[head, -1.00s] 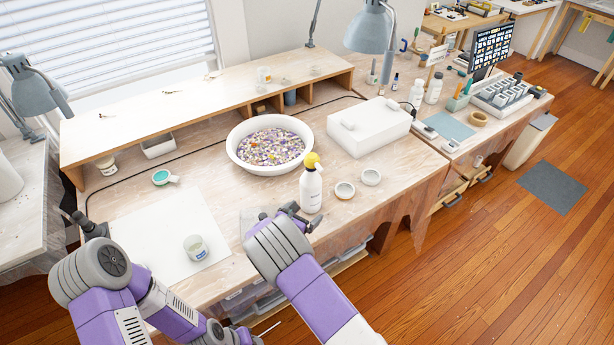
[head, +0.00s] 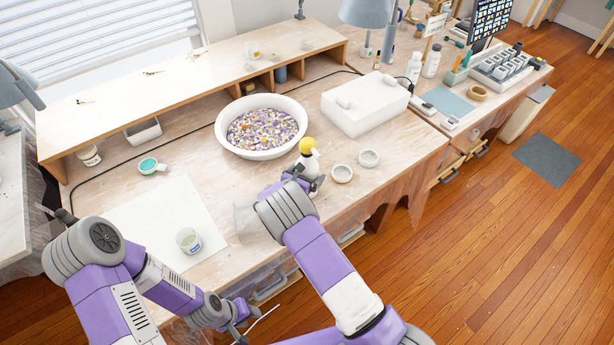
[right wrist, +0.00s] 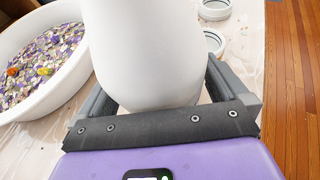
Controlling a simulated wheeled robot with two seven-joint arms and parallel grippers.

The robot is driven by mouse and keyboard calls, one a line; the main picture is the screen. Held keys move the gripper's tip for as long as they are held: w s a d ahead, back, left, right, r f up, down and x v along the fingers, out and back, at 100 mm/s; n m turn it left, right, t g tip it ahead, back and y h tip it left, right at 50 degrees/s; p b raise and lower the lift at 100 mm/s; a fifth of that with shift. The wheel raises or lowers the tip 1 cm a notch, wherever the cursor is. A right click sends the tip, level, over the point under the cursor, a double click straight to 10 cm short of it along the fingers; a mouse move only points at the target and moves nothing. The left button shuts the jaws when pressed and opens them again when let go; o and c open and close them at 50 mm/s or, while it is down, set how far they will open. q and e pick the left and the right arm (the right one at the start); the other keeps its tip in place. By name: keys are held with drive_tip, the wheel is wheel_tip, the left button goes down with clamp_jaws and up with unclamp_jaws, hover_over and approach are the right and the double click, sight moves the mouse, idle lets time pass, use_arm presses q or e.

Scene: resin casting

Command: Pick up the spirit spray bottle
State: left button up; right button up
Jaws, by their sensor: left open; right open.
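The spirit spray bottle (head: 310,164), white with a yellow spray head, stands upright near the front of the bench. My right gripper (head: 302,180) is at its lower part, hiding some of it in the head view. In the right wrist view the white bottle (right wrist: 145,50) sits between the two spread fingers of my right gripper (right wrist: 162,88), which is open. A gap shows on the bottle's right side; contact on the left cannot be told. My left gripper (head: 243,318) is open and empty, low at the bench's front edge.
A white basin of coloured chips (head: 222,135) stands behind the bottle. Two small round pots (head: 341,173) (head: 369,158) are close on its right, with a white box (head: 365,110) beyond. A clear cup (head: 189,241) stands on a white sheet (head: 150,225) at left.

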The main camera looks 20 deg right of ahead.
drive_tip(key=shift+c, duration=0.3)
drive_tip(key=c, duration=1)
drive_tip(key=shift+r, duration=0.15)
